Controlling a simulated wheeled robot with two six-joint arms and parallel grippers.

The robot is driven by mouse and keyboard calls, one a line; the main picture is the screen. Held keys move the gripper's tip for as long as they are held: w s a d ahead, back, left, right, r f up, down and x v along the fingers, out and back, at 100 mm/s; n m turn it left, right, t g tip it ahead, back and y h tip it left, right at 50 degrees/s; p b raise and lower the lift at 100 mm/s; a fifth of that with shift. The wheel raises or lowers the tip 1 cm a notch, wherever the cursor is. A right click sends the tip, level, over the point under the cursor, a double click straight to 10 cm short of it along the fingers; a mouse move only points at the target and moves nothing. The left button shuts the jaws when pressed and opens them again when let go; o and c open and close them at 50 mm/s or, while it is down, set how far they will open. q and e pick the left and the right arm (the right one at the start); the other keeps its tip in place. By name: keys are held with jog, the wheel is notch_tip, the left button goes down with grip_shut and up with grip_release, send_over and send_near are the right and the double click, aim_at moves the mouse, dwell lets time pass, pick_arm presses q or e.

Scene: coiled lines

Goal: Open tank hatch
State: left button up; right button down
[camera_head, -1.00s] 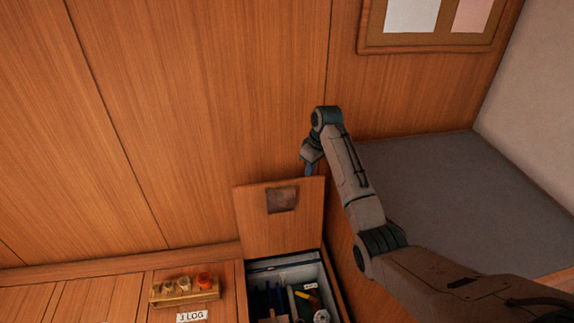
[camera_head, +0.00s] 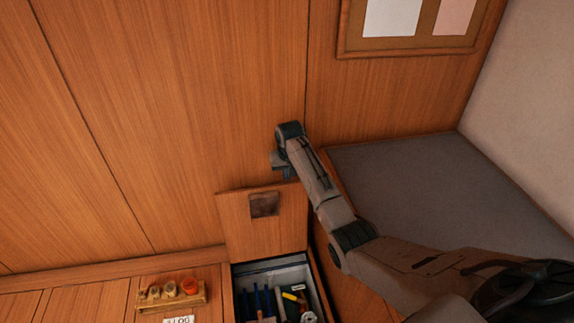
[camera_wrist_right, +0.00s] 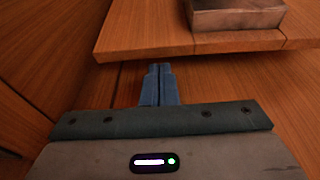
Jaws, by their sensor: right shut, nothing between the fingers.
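The wooden hatch lid (camera_head: 262,233) stands raised, near upright, against the panelled wall in the head view. A dark square recessed plate (camera_head: 264,204) is set in its face. Below it the compartment (camera_head: 268,276) is open, with several tools and small items inside. My right gripper (camera_head: 286,172) is at the lid's top edge, shut and empty. In the right wrist view, its blue fingers (camera_wrist_right: 159,85) are together, close to a wooden board edge (camera_wrist_right: 190,46) that carries a metal block (camera_wrist_right: 236,14). I cannot tell whether they touch it. My left gripper is out of view.
A small wooden rack (camera_head: 172,296) with several jars sits on the bench left of the compartment, beside a paper label (camera_head: 179,319). A grey padded surface (camera_head: 425,185) lies to the right. A pinboard (camera_head: 408,28) hangs on the wall above.

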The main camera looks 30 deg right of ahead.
jog(key=shift+x, duration=1.15)
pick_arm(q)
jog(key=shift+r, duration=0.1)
